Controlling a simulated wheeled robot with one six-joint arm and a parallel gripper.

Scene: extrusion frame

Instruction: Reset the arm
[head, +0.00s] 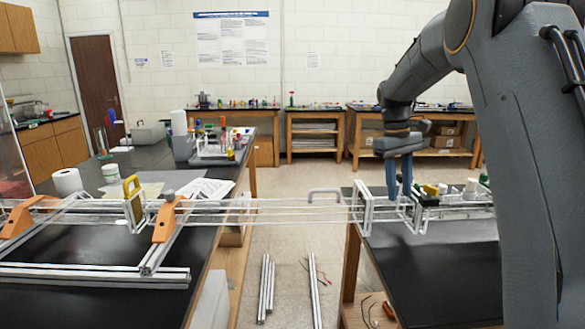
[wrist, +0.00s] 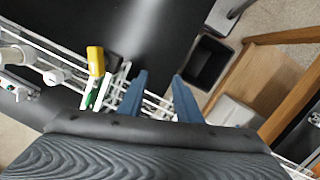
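My gripper (head: 398,182) points down above the right-hand table, near the end of the extrusion frame (head: 270,205). In the wrist view, the two blue fingers of my gripper (wrist: 158,88) stand apart, with pale rails of the frame (wrist: 155,105) seen between and behind them. I see nothing held between them. Whether the fingertips touch the rails cannot be told. My arm comes in from the right of the head view and bends down to the gripper.
The frame spans the gap between the left black table (head: 75,245) and the right black table (head: 440,275). Orange brackets (head: 168,218) sit on its left part. A yellow-handled item (wrist: 95,62) lies beside my gripper. Loose metal bars (head: 266,285) lie on the floor.

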